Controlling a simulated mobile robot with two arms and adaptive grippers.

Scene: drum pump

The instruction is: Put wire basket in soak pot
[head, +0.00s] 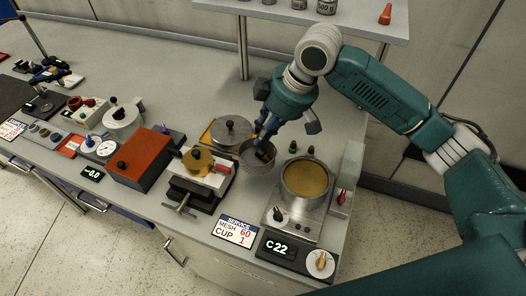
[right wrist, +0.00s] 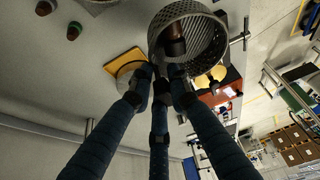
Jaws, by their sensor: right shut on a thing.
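The wire basket (head: 249,158) is a round grey mesh cup just left of the soak pot in the head view. It also shows large at the top of the right wrist view (right wrist: 216,36). My right gripper (head: 264,142) is shut on the basket at its rim side, with a brown grip piece (right wrist: 174,40) between the fingers. I cannot tell whether the basket touches the bench. The soak pot (head: 286,196) is a steel pot holding amber liquid, on a steel heater unit. The basket is apart from the pot. My left gripper is not in view.
A round grey lid (head: 231,128) on a yellow plate lies behind the basket. A red box (head: 140,158) and a clamp device (head: 195,182) stand to the left. A grey upright panel (head: 350,172) with a red lever stands right of the pot. A service card (head: 236,231) lies in front.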

